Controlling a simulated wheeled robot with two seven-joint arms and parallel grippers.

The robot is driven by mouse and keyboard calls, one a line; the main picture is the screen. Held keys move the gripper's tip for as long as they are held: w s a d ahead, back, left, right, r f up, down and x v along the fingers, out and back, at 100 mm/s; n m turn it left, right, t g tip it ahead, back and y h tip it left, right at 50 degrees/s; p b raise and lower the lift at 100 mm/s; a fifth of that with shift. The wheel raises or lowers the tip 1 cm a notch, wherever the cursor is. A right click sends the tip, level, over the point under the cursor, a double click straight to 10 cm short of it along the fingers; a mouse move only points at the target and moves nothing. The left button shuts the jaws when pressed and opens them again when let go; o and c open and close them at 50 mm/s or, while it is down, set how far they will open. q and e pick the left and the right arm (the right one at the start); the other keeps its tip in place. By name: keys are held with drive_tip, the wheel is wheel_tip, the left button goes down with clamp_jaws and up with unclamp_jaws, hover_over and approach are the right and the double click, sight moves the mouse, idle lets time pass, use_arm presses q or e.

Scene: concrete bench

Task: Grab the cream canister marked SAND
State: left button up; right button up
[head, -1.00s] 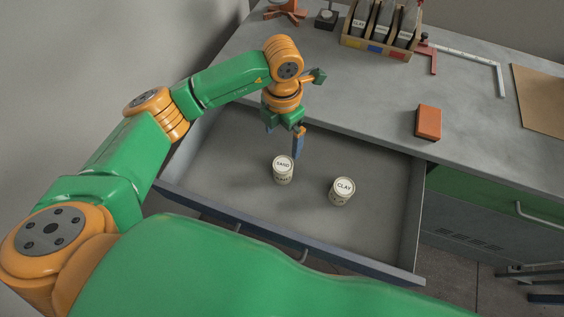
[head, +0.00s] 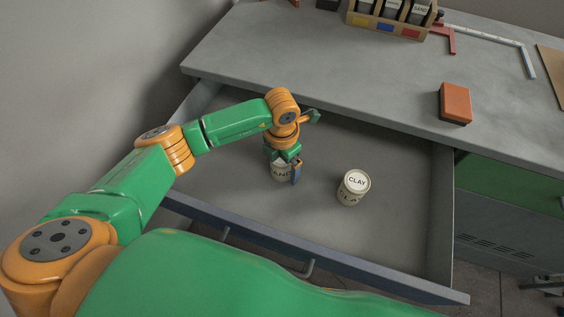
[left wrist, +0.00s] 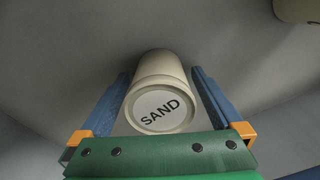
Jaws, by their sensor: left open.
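The cream canister marked SAND (head: 281,174) stands in the open drawer (head: 385,235), its top partly hidden by my left gripper (head: 284,172). In the left wrist view, the SAND canister (left wrist: 160,95) lies between the two blue fingers of my left gripper (left wrist: 163,100), with its labelled lid facing the camera. The fingers are open, one on each side, with small gaps to the canister. A second cream canister, marked CLAY (head: 353,187), stands in the drawer to the right, apart from the gripper. My right gripper is not in view.
The bench top (head: 330,75) lies behind the drawer. The drawer floor right of CLAY is clear.

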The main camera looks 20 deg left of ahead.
use_arm(q)
drive_tip(key=shift+f, duration=0.1)
clamp_jaws()
idle(0.3)
